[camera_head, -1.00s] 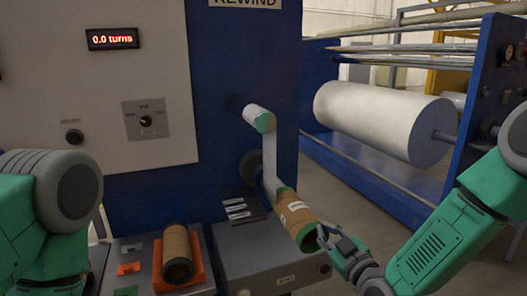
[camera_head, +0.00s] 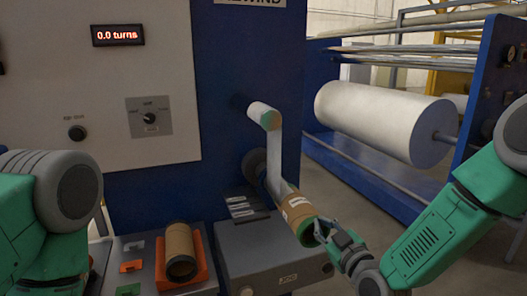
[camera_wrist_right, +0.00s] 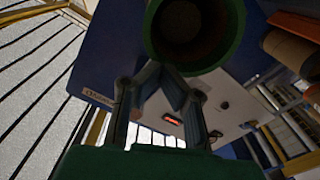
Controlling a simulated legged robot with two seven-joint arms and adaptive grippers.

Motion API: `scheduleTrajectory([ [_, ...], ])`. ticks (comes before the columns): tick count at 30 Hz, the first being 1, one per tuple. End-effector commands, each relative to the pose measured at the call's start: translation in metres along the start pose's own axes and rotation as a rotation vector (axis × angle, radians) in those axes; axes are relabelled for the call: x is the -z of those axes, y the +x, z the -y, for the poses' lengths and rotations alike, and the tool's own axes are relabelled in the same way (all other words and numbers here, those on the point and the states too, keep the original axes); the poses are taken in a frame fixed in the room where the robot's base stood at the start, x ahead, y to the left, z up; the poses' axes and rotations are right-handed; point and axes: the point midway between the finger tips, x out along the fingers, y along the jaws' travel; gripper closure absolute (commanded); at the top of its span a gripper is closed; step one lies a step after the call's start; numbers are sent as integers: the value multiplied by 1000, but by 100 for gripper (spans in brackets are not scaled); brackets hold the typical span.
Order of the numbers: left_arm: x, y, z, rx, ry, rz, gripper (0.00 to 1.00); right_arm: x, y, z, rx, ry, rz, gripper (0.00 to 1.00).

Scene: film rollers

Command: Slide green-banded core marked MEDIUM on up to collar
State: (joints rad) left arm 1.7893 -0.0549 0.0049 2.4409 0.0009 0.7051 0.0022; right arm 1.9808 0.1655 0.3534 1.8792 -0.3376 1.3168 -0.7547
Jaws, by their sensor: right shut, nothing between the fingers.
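The green-banded core (camera_head: 297,213) is a brown cardboard tube with pale labels and green end bands. It sits at the lower rewind position, angled toward me, and its label text is too small to read. Its open near end, a green ring (camera_wrist_right: 236,35), fills the top of the wrist view. My right gripper (camera_head: 321,229) is shut and empty beside the near rim; I cannot tell whether it touches. Its fingers (camera_wrist_right: 165,72) show below the ring. The collar and the core's far end cannot be made out clearly. My left arm shows at the left, its gripper out of frame.
A white strip (camera_head: 274,158) runs from the upper roller (camera_head: 263,116) down to the core. Another brown core (camera_head: 180,245) lies in an orange cradle (camera_head: 203,272) at the lower left. A large white roll (camera_head: 375,120) stands behind on the right.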

Motion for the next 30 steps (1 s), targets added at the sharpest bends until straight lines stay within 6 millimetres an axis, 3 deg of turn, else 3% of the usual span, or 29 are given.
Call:
scheduleTrajectory([
  [30, 0, 8, 0, 0, -1, 0, 0, -2, 17, -3, -2, 3, -2, 100],
])
